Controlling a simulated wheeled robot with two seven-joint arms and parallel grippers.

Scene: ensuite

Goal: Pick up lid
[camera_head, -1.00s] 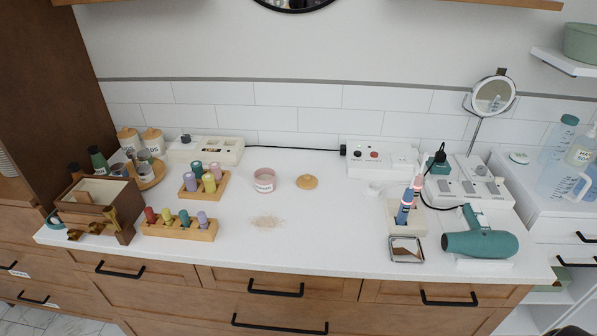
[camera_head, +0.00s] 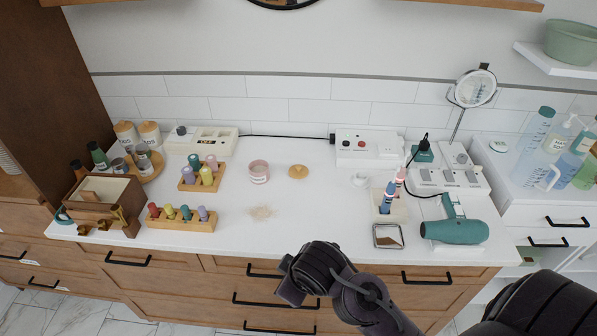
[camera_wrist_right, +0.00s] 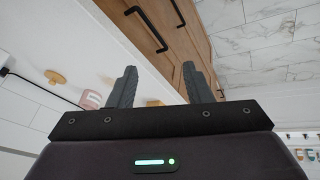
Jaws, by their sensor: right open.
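The lid is a round, tan, wooden-looking disc with a small knob (camera_head: 298,171). It lies flat on the white counter, to the right of a pink jar (camera_head: 259,172) and apart from it. In the right wrist view the lid (camera_wrist_right: 55,78) shows at the left, with the pink jar (camera_wrist_right: 90,99) beside it. My right gripper (camera_head: 290,290) is in front of the counter's front edge, well short of the lid. In the right wrist view its two fingers (camera_wrist_right: 160,88) are spread, with nothing between them. My left gripper is not in view.
A pale powder patch (camera_head: 260,213) lies in front of the jar. Wooden racks of coloured pegs (camera_head: 182,219) stand left. A small mirror (camera_head: 388,236), a teal hair dryer (camera_head: 455,231) and a toothbrush holder (camera_head: 390,208) stand right. The counter around the lid is clear.

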